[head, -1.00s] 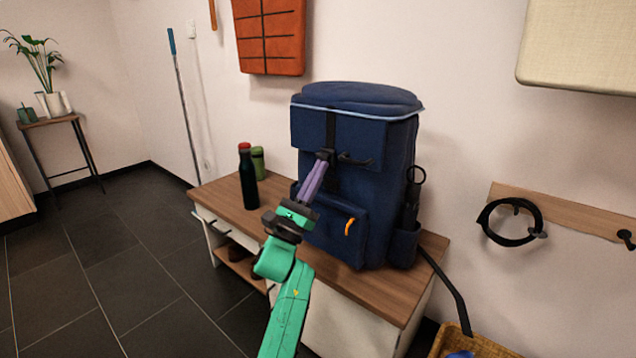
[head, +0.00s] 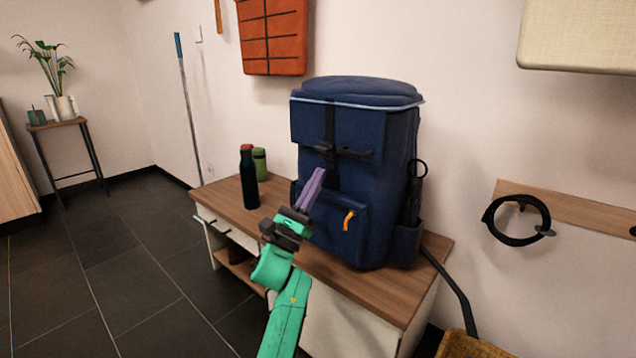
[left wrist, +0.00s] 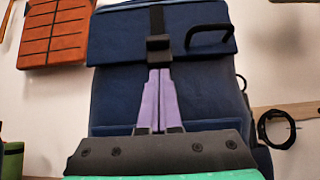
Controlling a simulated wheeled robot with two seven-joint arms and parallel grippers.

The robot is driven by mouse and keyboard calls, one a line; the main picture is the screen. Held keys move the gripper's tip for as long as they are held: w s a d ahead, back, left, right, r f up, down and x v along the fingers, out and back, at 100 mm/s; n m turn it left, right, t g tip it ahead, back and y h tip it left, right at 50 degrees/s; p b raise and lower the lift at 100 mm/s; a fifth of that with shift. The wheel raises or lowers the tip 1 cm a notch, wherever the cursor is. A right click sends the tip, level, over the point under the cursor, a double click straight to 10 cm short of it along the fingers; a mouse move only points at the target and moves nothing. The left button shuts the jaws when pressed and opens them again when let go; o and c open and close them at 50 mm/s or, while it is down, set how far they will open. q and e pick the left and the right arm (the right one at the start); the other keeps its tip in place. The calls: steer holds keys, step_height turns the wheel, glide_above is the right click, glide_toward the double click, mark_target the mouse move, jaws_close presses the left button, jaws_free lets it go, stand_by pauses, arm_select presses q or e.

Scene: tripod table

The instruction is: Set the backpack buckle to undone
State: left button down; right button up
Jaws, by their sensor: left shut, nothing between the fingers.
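The navy backpack (head: 385,190) stands upright on a wooden-topped bench. In the left wrist view the buckle (left wrist: 158,47) is just above the fingertips. I cannot tell whether it is fastened or undone. My left gripper (head: 318,172) has purple fingers, shut and empty. It points up at the backpack front, a little below the buckle and apparently apart from it. The fingers (left wrist: 158,75) lie side by side in the left wrist view. My right gripper is not in view.
A dark bottle (head: 248,180) with a red cap and a green container (head: 260,163) stand left of the backpack on the bench (head: 222,200). A black handle loop (head: 357,153) is beside the buckle. A wicker basket (head: 465,345) sits at lower right.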

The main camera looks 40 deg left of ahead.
arm_select(q)
steer(key=v, duration=1)
steer(key=shift+p, duration=0.35)
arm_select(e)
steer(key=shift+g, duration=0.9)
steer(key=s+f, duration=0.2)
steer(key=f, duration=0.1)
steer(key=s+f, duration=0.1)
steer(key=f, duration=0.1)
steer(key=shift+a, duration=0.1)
arm_select(q)
steer(key=shift+f, duration=0.1)
